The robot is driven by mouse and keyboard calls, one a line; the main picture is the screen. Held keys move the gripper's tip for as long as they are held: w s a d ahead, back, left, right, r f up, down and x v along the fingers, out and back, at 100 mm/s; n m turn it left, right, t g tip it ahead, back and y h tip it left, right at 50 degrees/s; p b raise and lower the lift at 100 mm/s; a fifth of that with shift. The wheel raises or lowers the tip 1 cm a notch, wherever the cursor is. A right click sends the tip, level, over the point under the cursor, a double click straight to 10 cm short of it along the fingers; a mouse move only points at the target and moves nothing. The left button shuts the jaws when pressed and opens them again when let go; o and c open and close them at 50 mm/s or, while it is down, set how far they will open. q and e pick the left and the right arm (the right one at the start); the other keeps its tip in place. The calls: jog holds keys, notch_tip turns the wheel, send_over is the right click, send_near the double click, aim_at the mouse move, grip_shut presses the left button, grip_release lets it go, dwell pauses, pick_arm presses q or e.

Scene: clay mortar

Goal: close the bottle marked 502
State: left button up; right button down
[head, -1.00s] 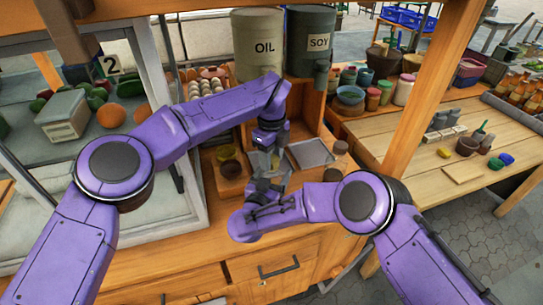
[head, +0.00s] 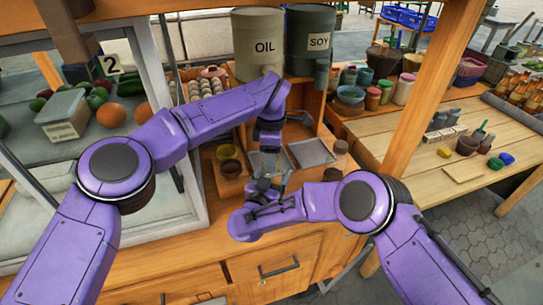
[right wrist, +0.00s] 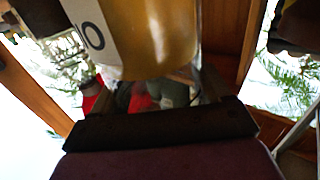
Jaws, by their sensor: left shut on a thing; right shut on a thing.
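A yellow-amber bottle (right wrist: 165,40) fills the top of the right wrist view, with a white label of dark characters partly cut off, so I cannot read the full number. My right gripper (head: 263,187) is shut on this bottle over the wooden counter. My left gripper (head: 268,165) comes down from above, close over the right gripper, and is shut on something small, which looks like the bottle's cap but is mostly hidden. In the head view the grippers cover most of the bottle. I cannot tell whether cap and neck touch.
Small bowls (head: 229,168) stand to the left. The large OIL (head: 257,45) and SOY (head: 309,40) containers stand behind. A glass case (head: 95,130) is at the left.

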pick_arm(q)
jog(key=o, duration=1.2)
jog(key=shift+o, duration=0.2)
jog(key=shift+r, duration=0.15)
pick_arm(e)
grip_release()
pick_arm(q)
notch_tip(320, 180, up, 9)
jog(key=b, duration=0.3)
jog(key=shift+a, duration=0.1)
jog(key=shift+f, duration=0.2)
pick_arm(e)
jog(key=v, duration=1)
jog(key=shift+s, duration=0.25)
jog(key=shift+a, duration=0.15)
